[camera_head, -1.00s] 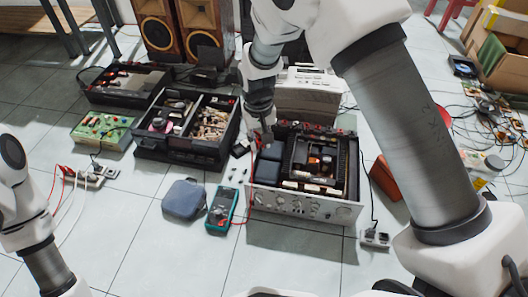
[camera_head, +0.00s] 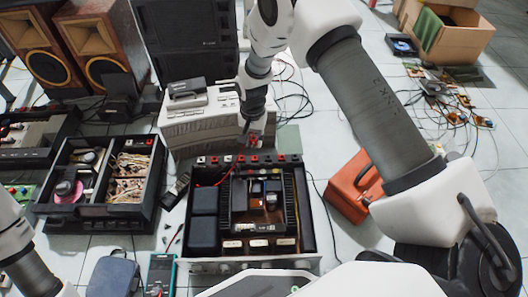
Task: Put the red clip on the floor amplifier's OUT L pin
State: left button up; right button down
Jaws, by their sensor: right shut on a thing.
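The floor amplifier (camera_head: 306,232) stands open-topped on the tiles, its silver front edge toward me. A row of red, white and dark terminals runs along its rear edge (camera_head: 240,159). The labels are too small to read, so I cannot tell which is OUT L. My right gripper (camera_head: 254,142) reaches down at the middle of that rear edge. It is shut on a small red thing, which looks like the red clip (camera_head: 254,136); the fingers hide much of it. I cannot tell if it touches a pin. My left arm shows at lower left, its gripper out of view.
A beige device (camera_head: 190,130) stands close behind the amplifier. A teal multimeter (camera_head: 161,272) lies front left. Loose cables lie behind at right.

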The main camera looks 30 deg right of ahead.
jog(key=d+f+m+b, duration=0.1)
jog(key=f+b, duration=0.1)
jog(key=f, duration=0.2)
jog(key=d+f+m+b, duration=0.1)
jog(key=f+b, duration=0.1)
jog(key=f, duration=0.3)
jog(key=f+m+b, duration=0.1)
jog(key=f+b, duration=0.1)
jog(key=f, duration=0.3)
jog(key=shift+s+d, duration=0.2)
jog(key=shift+d, duration=0.2)
jog(key=shift+p, duration=0.65)
jog(key=shift+f+b, duration=0.35)
jog(key=shift+f, duration=0.35)
dwell(1.2)
jog(key=c, duration=0.9)
grip_release()
